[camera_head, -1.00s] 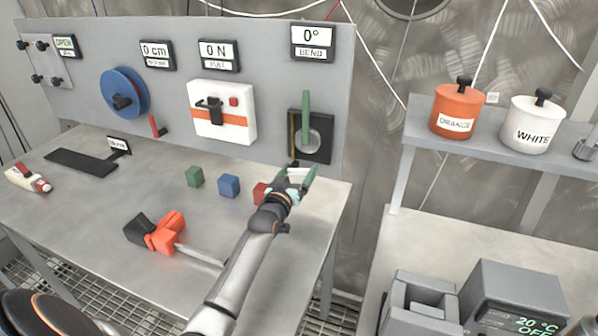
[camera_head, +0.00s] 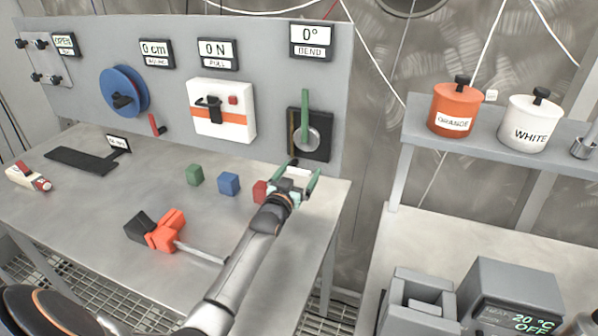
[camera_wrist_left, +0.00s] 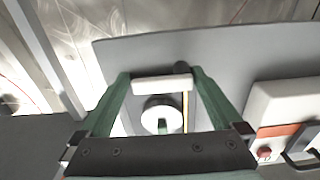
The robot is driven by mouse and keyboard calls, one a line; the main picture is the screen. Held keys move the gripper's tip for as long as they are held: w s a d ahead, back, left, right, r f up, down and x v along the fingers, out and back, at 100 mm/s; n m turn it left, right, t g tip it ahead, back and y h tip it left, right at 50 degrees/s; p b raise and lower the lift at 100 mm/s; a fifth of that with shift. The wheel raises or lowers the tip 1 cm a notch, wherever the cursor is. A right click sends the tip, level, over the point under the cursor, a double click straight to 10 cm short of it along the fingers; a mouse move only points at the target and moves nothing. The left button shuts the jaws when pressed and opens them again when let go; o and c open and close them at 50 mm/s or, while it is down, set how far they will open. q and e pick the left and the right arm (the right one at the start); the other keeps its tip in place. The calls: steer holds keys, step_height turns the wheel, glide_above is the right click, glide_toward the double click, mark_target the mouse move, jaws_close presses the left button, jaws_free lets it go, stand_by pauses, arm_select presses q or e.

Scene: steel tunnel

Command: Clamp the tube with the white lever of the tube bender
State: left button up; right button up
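The tube bender (camera_head: 323,148) is a dark plate on the grey panel, with a round grey disc and an upright green lever (camera_head: 305,110). Its display reads 0°. My left gripper (camera_head: 302,170) is just below and in front of it, its two green fingers apart. In the left wrist view, a white bar, which looks like the white lever (camera_wrist_left: 162,84), lies crosswise between the fingertips (camera_wrist_left: 162,78). Narrow gaps seem to show at its ends. Behind it are the pale disc (camera_wrist_left: 161,114) and a thin yellowish tube (camera_wrist_left: 185,110). My right gripper is out of view.
A red cube (camera_head: 260,191), a blue cube (camera_head: 229,184) and a green cube (camera_head: 195,175) stand on the table left of the gripper. An orange-and-black tool (camera_head: 160,232) lies nearer. A white box (camera_head: 222,110) is on the panel. A shelf with pots (camera_head: 455,110) is at right.

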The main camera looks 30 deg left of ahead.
arm_select(q)
steer(key=shift+s, duration=0.1)
steer(key=v, duration=1.2)
steer(key=shift+s+d, duration=0.2)
stand_by(0.3)
